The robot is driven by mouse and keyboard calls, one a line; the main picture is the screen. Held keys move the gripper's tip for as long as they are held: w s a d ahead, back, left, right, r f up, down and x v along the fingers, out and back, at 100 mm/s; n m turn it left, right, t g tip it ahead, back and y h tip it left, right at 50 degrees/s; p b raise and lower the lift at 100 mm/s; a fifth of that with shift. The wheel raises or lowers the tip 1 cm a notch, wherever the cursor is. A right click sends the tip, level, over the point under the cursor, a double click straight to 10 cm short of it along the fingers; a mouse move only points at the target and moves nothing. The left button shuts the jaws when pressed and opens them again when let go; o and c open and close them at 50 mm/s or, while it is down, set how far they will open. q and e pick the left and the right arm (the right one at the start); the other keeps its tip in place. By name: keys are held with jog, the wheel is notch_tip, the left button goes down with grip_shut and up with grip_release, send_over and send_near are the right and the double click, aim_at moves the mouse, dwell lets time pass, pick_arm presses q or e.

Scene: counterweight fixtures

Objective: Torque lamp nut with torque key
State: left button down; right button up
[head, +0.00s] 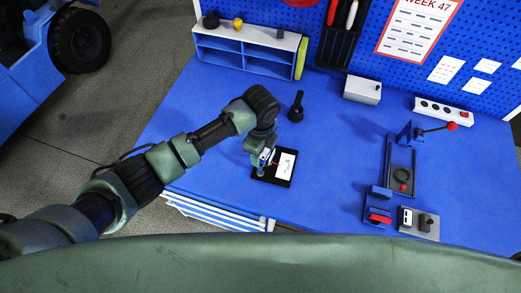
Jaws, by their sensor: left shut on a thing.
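My left gripper (266,158) reaches in over the blue bench and points down at the near edge of a black tray with a white card (287,166). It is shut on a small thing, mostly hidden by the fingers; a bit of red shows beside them. I cannot tell whether this is the torque key. A black, torch-like thing (296,107) stands on the bench behind the tray. I cannot make out a lamp nut. A dark framed fixture (388,165) with a ring and a red knob inside stands at the right. My right gripper is not in view.
A lever with a red ball (451,126) sticks out right of the fixture. A grey box (362,90) and a white strip (443,109) stand at the back, and a small grey device (419,223) at the front right. A blue-fronted shelf (247,54) is at the back left. The bench middle is clear.

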pick_arm(q)
jog(key=shift+f+b, duration=0.85)
jog(key=shift+f, duration=0.7)
dwell(1.3)
dwell(0.5)
jog(key=m, duration=0.3)
jog(key=shift+w, duration=0.1)
jog(key=m, duration=0.4)
jog(key=m+b, duration=0.1)
jog(key=m, duration=0.2)
jog(key=shift+f, duration=0.1)
jog(key=m+b, duration=0.1)
jog(key=m, duration=0.2)
jog(key=shift+m, duration=0.3)
